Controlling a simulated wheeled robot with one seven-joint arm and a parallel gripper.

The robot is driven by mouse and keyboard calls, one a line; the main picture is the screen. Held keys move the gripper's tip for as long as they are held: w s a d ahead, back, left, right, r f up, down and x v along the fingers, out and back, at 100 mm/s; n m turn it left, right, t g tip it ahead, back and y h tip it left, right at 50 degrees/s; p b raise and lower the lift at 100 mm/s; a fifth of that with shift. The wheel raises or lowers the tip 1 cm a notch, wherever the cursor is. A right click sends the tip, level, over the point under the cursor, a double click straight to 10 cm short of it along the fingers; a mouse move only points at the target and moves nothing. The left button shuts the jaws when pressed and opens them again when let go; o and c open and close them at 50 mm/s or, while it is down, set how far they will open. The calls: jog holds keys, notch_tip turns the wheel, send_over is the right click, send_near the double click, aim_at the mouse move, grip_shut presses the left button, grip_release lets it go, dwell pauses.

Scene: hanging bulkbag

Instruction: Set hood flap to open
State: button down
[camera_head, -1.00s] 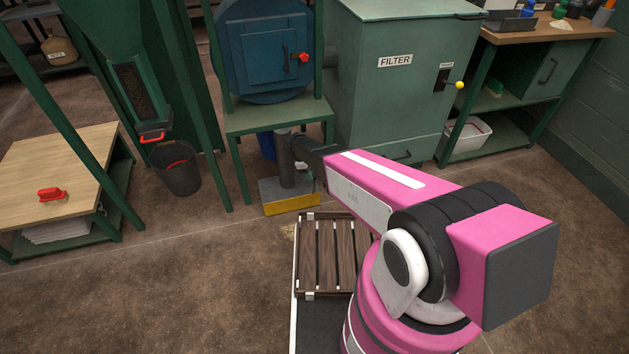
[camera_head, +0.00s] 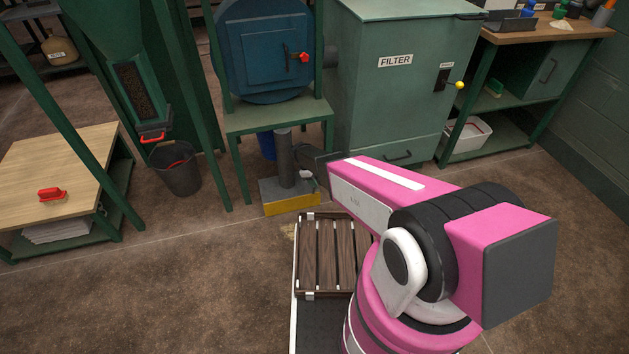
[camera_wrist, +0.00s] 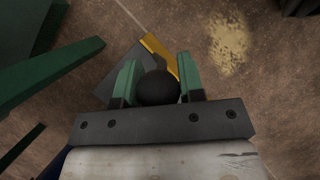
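No part that I can surely name as the hood flap shows. A grey upright post (camera_head: 284,160) stands on a grey base with a yellow edge (camera_head: 291,206), below the blue round housing. My gripper (camera_wrist: 156,68) points down near this base, and its two green fingers are apart. A dark round thing (camera_wrist: 157,88) shows between the fingers; I cannot tell whether it is touched or lies below them. The yellow-edged base also shows beyond the fingers in the wrist view (camera_wrist: 159,51). In the head view my arm's end is beside the post, with the fingers hidden.
A black bucket (camera_head: 176,176) stands left, near a wooden table (camera_head: 60,165). A slatted pallet (camera_head: 331,262) lies in front. Open floor is at left and right.

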notch_tip(320, 180, up, 8)
jog(key=shift+f, duration=0.1)
jog(key=c, duration=0.8)
grip_release()
jog(key=v, duration=1)
jog(key=shift+a+r, duration=0.15)
jog(key=shift+r, duration=0.2)
jog(key=s+d+r+m+y, duration=0.1)
jog(key=s+d+r+m, duration=0.3)
jog(key=s+d+r, duration=0.1)
jog(key=s+d+r+m+t+y, duration=0.1)
jog(key=s+d+r+m, duration=0.4)
jog(key=d, duration=0.5)
jog(key=s+d+r+m+y, duration=0.2)
jog(key=s+d+r+m, duration=0.3)
jog(key=s+d, duration=0.2)
jog(key=shift+s+d+r, duration=0.1)
jog(key=shift+s+d, duration=0.1)
jog(key=shift+s, duration=0.35)
jog(key=shift+s+d, duration=0.2)
jog(key=shift+s, duration=0.35)
